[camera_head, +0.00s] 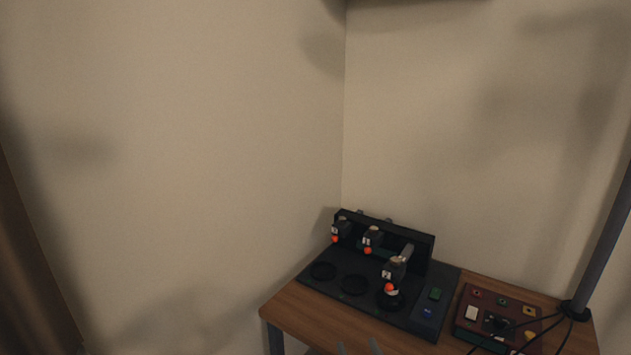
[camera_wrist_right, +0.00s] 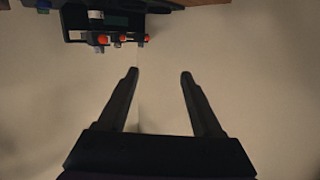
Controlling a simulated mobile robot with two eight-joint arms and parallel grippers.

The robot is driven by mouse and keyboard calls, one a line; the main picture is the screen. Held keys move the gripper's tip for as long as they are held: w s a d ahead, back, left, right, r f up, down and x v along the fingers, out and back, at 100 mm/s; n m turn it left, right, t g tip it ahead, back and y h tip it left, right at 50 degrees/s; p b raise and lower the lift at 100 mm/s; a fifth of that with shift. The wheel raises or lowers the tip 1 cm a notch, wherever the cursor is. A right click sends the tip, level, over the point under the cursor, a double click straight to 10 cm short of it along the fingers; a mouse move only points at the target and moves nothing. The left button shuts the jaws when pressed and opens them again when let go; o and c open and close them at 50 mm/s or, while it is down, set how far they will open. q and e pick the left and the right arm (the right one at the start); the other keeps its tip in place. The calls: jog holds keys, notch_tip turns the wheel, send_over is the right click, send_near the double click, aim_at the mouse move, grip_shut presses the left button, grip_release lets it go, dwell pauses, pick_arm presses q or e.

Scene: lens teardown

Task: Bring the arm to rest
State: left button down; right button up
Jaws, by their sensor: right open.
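My right gripper (camera_head: 358,347) shows only as two fingertips at the bottom edge of the head view, in front of the wooden table (camera_head: 285,311). In the right wrist view the right gripper (camera_wrist_right: 160,74) is open, with its two dark fingers apart and nothing between them. Behind the fingertips there is only plain wall. My left gripper is in neither view.
A black station (camera_head: 327,283) with several orange-tipped units stands on the table; it also shows at the top of the wrist view (camera_wrist_right: 76,24). A dark red board (camera_head: 468,319) with coloured parts, cables and a grey pole (camera_head: 603,255) are at right.

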jog(key=s+d+f+g+h, duration=0.1)
jog(key=s+d+f+g, duration=0.3)
jog(key=s, duration=0.4)
jog(key=s+d+f+m+g+h, duration=0.1)
jog(key=s+d+f+g, duration=0.15)
jog(key=s+f, duration=0.4)
jog(key=s+d+f+g+h, duration=0.1)
jog(key=s+d+f+g, duration=0.3)
jog(key=s, duration=0.5)
pick_arm(q)
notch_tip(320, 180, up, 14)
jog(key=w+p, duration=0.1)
jog(key=p, duration=1.2)
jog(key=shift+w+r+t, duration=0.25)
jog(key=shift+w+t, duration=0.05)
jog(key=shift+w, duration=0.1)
pick_arm(e)
notch_tip(320, 180, up, 14)
jog(key=w+a, duration=0.1)
jog(key=w, duration=0.1)
jog(key=shift+w+a+f, duration=0.15)
jog(key=shift+w+a, duration=0.05)
jog(key=shift+w, duration=0.2)
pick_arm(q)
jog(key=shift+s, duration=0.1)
pick_arm(e)
jog(key=shift+s, duration=0.1)
